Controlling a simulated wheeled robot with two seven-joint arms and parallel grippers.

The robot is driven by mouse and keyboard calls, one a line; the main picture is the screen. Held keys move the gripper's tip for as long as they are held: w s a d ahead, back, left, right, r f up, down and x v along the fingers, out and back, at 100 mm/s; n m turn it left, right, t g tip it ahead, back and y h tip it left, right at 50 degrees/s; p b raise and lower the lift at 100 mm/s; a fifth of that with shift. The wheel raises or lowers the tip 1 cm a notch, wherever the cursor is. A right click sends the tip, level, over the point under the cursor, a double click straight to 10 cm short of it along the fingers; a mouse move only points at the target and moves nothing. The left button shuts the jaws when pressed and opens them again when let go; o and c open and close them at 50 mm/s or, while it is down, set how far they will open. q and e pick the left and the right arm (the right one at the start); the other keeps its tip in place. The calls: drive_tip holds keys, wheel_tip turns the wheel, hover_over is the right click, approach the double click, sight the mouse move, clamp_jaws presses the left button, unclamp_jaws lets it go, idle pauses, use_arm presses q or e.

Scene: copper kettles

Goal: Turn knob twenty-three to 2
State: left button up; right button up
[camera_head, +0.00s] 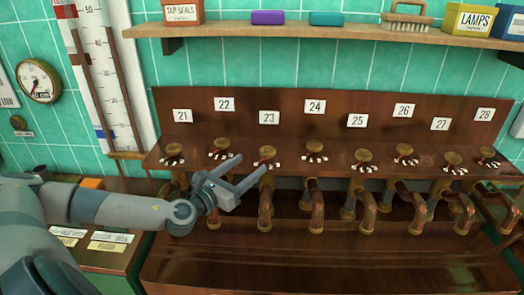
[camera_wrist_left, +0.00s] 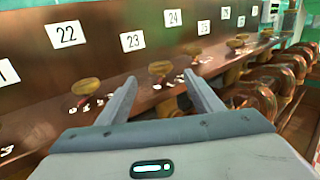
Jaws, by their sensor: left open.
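Knob twenty-three (camera_head: 267,152) is a small brass knob on the brown shelf, below the white label 23 (camera_head: 268,117). Small white marks lie around its front, too small to read, so I cannot tell its setting. In the left wrist view, knob twenty-three (camera_wrist_left: 160,67) shows beyond and between the fingertips, under label 23 (camera_wrist_left: 132,41). My left gripper (camera_head: 253,164) is open and empty, with its fingers pointing towards this knob from the front left. In the left wrist view the left gripper (camera_wrist_left: 159,78) appears apart from the knob. My right gripper is not in view.
Similar knobs stand in a row, with knob twenty-two (camera_head: 222,145) to the left and knob twenty-four (camera_head: 315,147) to the right. Copper spouts (camera_head: 266,200) hang below the shelf. A wooden wall shelf (camera_head: 330,28) is above. A pressure gauge (camera_head: 39,82) hangs at the left.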

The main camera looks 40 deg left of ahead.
sight(262, 155)
use_arm(q)
drive_tip(key=w+p, duration=0.2)
drive_tip(key=w, duration=0.4)
drive_tip(key=shift+w+d+r, duration=0.1)
drive_tip(key=shift+w+d, duration=0.05)
drive_tip(key=shift+w, duration=0.15)
drive_tip(key=shift+w+p, duration=0.35)
drive_tip(key=shift+w, duration=0.25)
drive_tip(key=c, duration=1.1)
drive_tip(key=shift+o, duration=0.2)
